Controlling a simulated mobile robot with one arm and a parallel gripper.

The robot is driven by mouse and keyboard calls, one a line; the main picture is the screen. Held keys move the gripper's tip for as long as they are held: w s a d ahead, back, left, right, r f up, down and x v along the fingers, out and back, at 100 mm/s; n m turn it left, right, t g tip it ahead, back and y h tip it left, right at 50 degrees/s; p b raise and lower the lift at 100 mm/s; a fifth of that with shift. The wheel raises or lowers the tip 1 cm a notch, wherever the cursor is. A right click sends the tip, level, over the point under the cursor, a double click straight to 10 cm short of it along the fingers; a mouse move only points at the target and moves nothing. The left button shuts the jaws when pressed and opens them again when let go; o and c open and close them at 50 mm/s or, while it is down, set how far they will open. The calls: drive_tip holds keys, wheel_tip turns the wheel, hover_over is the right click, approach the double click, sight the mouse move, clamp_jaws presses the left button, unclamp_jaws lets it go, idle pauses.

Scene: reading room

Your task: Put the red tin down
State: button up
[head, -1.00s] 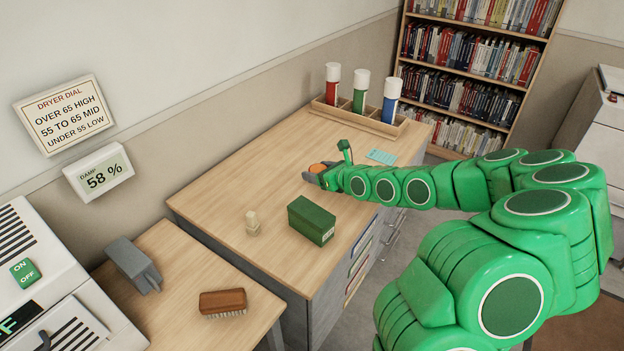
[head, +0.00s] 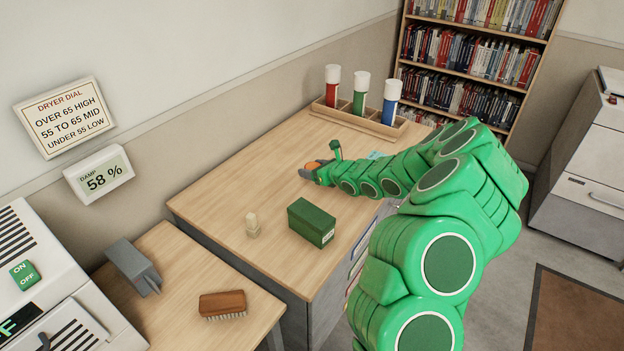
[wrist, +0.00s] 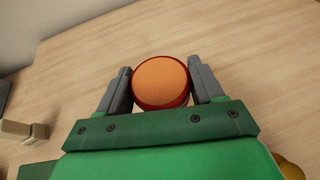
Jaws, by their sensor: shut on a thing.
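The red tin (wrist: 160,82) is a short round thing with an orange top and a red rim and side. In the wrist view my gripper (wrist: 160,70) is shut on it, with one grey finger on each side. In the head view the gripper (head: 311,172) is low over the back middle of the wooden desk (head: 245,180), and only a little of the tin's orange top shows. I cannot tell whether the tin's bottom touches the desk.
A wooden rack (head: 355,120) with red, green and blue tubes stands at the back. A light blue card (head: 376,155) is partly behind my arm. Desk left of the gripper is clear.

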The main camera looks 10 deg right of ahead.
sight(312, 185)
drive_tip(key=shift+w+d+f, duration=0.1)
drive_tip(key=shift+w+f, duration=0.75)
drive_tip(key=shift+f, duration=0.15)
drive_tip(key=shift+w+f, duration=0.8)
drive_tip(key=shift+f, duration=1.6)
drive_tip(key=shift+f, duration=0.1)
drive_tip(key=o, duration=1.1)
